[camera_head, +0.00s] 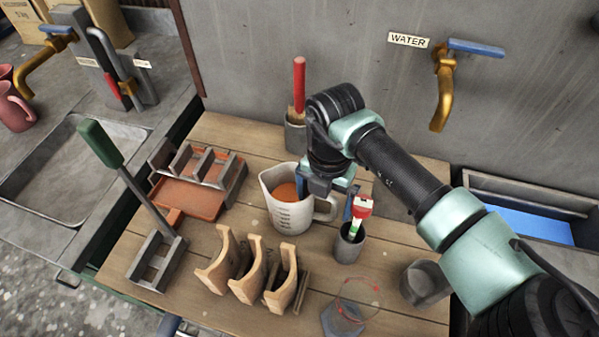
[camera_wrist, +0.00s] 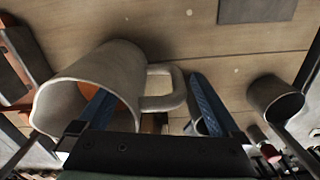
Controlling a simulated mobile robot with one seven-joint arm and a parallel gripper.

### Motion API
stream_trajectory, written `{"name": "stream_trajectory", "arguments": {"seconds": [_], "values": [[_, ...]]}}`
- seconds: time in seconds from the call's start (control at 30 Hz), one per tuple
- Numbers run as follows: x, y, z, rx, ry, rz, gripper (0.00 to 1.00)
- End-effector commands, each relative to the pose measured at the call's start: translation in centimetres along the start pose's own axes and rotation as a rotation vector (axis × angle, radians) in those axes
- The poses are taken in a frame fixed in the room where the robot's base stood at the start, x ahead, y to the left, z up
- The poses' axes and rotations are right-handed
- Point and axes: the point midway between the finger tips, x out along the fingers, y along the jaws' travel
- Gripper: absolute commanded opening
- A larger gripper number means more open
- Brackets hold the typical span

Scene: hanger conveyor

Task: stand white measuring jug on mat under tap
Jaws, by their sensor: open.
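The white measuring jug (camera_head: 284,218) stands upright on the wooden table, with something orange inside and its handle to the right. My gripper (camera_head: 326,203) is open above the jug's handle side. In the wrist view, the jug (camera_wrist: 85,85) is at left and its handle lies between the open fingers of my gripper (camera_wrist: 150,88). The left finger overlaps the jug's mouth; I cannot tell if anything touches. The brass tap (camera_head: 443,95) with a blue lever is on the back wall by a WATER label. A dark flat mat (camera_head: 394,198) lies below it, partly hidden by my arm.
A grey cup (camera_head: 349,247) with a red-white-green-handled tool stands right of the jug. A pot (camera_head: 294,135) with a red-handled brush is behind. Curved wooden holders (camera_head: 250,270), a clear beaker (camera_head: 347,312) and a dark cup (camera_head: 424,283) are in front. An orange tray (camera_head: 190,197) is left.

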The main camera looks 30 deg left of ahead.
Motion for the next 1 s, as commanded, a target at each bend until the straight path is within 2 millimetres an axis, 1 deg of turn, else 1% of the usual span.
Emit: {"name": "stream_trajectory", "arguments": {"seconds": [0.03, 0.1, 0.17, 0.43, 0.57, 0.6, 0.67, 0.7, 0.77, 0.8, 0.87, 0.9, 1.0], "values": [[0.8, 0.0, 0.0, -0.001, 0.004, 0.001, 1.00], [1.6, 0.0, 0.0, -0.001, 0.002, 0.000, 1.00], [2.1, 0.0, 0.0, -0.001, 0.001, 0.001, 1.00], [2.4, -0.1, 0.1, -0.002, -0.001, 0.000, 1.00], [2.4, -0.1, 0.1, -0.001, -0.001, 0.000, 0.77], [2.4, -0.1, 0.1, -0.001, -0.001, 0.000, 0.69], [2.4, -0.1, 0.1, -0.001, -0.001, 0.000, 0.59], [2.4, -0.1, 0.1, -0.001, -0.001, 0.000, 0.51], [2.4, -0.1, 0.1, -0.001, -0.001, 0.000, 0.41], [2.4, -0.1, 0.1, -0.001, -0.001, 0.000, 0.33], [2.4, -0.1, 0.1, -0.001, -0.001, 0.000, 0.23], [2.4, -0.1, 0.1, -0.001, -0.001, 0.000, 0.15], [2.4, -0.1, 0.1, 0.000, -0.001, -0.001, 0.00]]}}
